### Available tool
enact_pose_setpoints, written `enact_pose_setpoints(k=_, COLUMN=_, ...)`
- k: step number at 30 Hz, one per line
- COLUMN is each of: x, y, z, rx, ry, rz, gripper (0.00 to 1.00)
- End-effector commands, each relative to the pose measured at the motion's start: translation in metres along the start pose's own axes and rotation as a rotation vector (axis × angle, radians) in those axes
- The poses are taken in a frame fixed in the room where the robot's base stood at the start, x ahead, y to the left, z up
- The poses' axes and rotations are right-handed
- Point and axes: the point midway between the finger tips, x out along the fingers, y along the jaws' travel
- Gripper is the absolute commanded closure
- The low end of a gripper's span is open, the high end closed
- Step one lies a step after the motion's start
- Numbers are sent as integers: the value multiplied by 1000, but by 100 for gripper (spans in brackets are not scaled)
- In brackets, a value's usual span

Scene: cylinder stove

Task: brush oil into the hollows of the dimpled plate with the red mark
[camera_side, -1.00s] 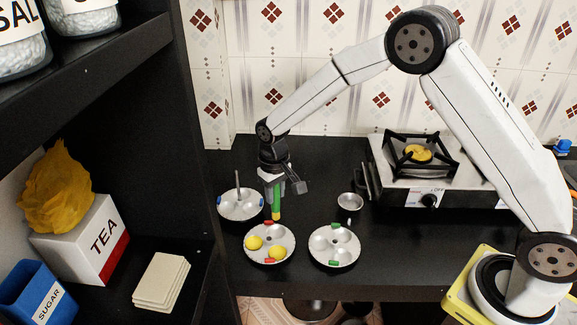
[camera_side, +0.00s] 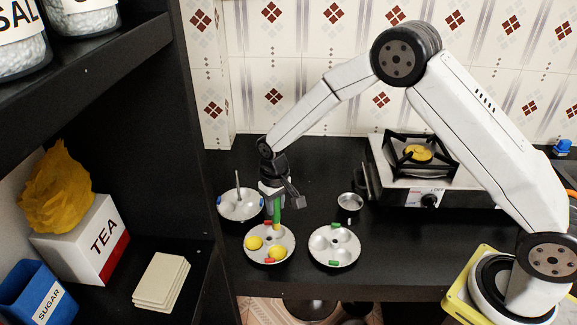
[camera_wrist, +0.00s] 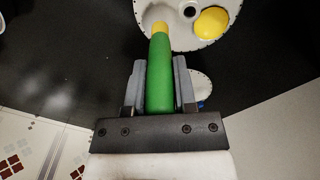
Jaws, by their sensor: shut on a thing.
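The dimpled plate with red marks (camera_side: 291,241) stands at the front left of the counter, with yellow rounds (camera_side: 254,243) in two of its hollows. My gripper (camera_side: 277,203) is shut on the green brush handle (camera_side: 277,214) above the back of this plate. In the wrist view the green handle (camera_wrist: 159,80) sits between the two fingers, and its yellow end (camera_wrist: 159,27) is over or in a hollow of the plate (camera_wrist: 207,40); contact is unclear. A yellow round (camera_wrist: 211,23) lies in a hollow to its right.
A dimpled plate with green marks (camera_side: 316,246) stands to the right. A blue-marked plate (camera_side: 228,211) with an upright rod (camera_side: 238,181) is behind left. A small metal bowl (camera_side: 350,202) and a stove (camera_side: 398,194) are to the right.

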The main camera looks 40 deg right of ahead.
Motion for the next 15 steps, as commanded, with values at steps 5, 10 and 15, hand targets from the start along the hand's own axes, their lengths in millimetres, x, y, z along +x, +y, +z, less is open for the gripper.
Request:
enact_pose_setpoints(k=5, x=0, y=0, z=0, rx=0, ry=0, rz=0, gripper=100)
enact_pose_setpoints(k=10, x=2, y=0, z=0, rx=0, ry=-1, rz=0, gripper=100)
enact_pose_setpoints(k=15, x=4, y=0, z=0, rx=0, ry=-1, rz=0, gripper=100)
